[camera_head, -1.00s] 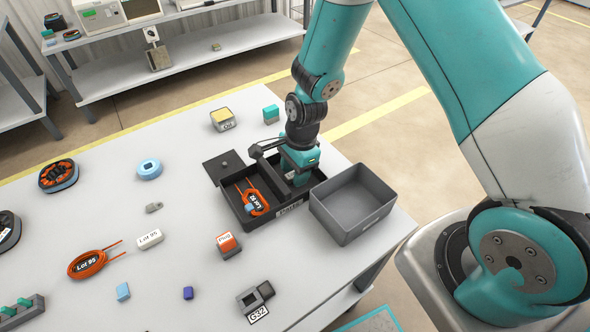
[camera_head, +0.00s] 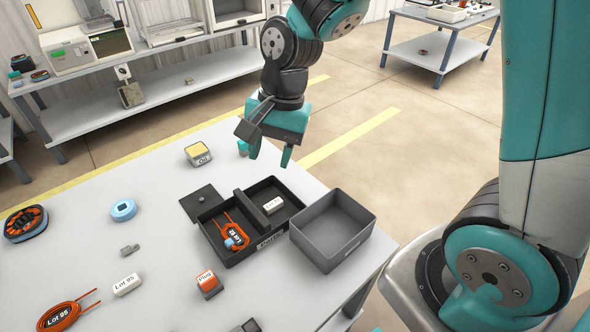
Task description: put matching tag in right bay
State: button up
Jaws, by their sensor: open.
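The black two-bay tray (camera_head: 236,258) stands on the table. Its left bay holds an orange wire coil (camera_head: 235,236) with a dark label and a blue piece at its lower end. Its right bay holds a small white tag (camera_head: 272,205) lying flat; its print is too small to read surely. A white tag marked Lot 95 (camera_head: 127,285) lies on the table, near an orange coil marked Lot 95 (camera_head: 58,316) at lower left. My gripper (camera_head: 270,160) is open and empty, raised above and behind the tray, apart from the tag.
A grey open bin (camera_head: 333,231) stands against the tray's right side. A dark lid (camera_head: 203,201) lies at its left. A yellow-topped block (camera_head: 198,153), a blue ring (camera_head: 123,210) and an orange-topped block (camera_head: 208,283) stand around.

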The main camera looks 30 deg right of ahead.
jog(key=s+a+r+n, duration=0.1)
jog(key=s+r+n, duration=0.3)
jog(key=s+n, duration=0.3)
jog(key=s+a+r+n+y, duration=0.1)
jog(key=s+r+n, duration=0.3)
jog(key=s+n, duration=0.4)
jog(key=shift+a+r, duration=0.35)
jog(key=shift+a, duration=0.05)
jog(key=shift+s+r, duration=0.1)
notch_tip(320, 180, up, 2)
jog(key=shift+r+p, duration=0.2)
jog(key=shift+p, duration=1.05)
